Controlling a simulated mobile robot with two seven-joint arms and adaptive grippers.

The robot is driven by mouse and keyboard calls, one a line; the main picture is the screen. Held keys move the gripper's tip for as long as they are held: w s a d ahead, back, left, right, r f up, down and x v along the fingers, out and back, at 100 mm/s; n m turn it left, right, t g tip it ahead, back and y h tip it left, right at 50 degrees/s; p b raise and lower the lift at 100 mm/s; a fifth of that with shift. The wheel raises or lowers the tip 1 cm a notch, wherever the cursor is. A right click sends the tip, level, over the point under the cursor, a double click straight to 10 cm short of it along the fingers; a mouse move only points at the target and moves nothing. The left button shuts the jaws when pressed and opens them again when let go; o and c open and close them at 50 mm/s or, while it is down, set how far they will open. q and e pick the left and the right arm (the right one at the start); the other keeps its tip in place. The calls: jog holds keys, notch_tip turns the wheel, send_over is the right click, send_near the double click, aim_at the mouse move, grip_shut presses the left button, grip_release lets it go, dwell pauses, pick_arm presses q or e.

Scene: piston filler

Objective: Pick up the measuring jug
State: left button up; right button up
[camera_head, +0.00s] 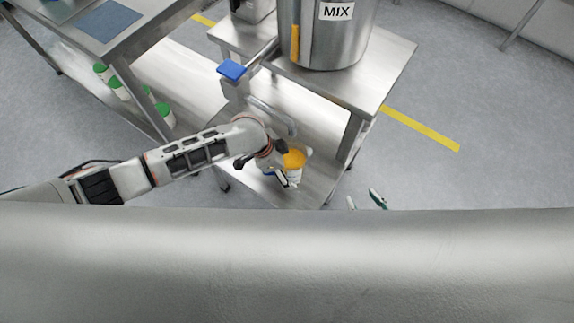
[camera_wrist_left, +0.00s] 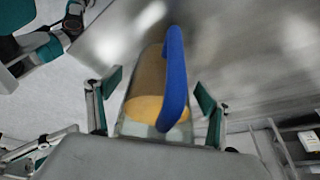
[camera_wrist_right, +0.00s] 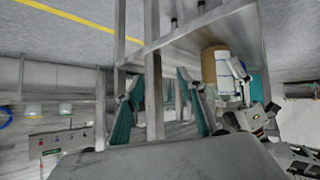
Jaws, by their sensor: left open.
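The measuring jug, with amber contents (camera_head: 294,159), stands on the lower shelf of the steel table in the head view. In the left wrist view the jug (camera_wrist_left: 146,90) has a blue handle (camera_wrist_left: 174,80) facing the camera. My left gripper (camera_head: 281,165) is open at the jug; its fingers (camera_wrist_left: 159,100) are on either side of it, with gaps visible. The jug (camera_wrist_right: 209,66) also shows in the right wrist view, beside the left gripper. My right gripper (camera_wrist_right: 157,105) is open and empty; its fingertips (camera_head: 364,199) show right of the table in the head view.
A steel tank marked MIX (camera_head: 325,35) stands on the table top (camera_head: 385,60) above the shelf. A table leg (camera_wrist_right: 153,90) stands in front of my right gripper's fingers. Green-capped bottles (camera_head: 117,88) stand at the left. Floor at the right (camera_head: 480,100) is clear.

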pick_arm(q)
jog(key=shift+r, duration=0.1)
jog(key=c, duration=1.6)
jog(key=shift+w, duration=0.1)
jog(key=c, duration=0.5)
jog(key=shift+r, duration=0.15)
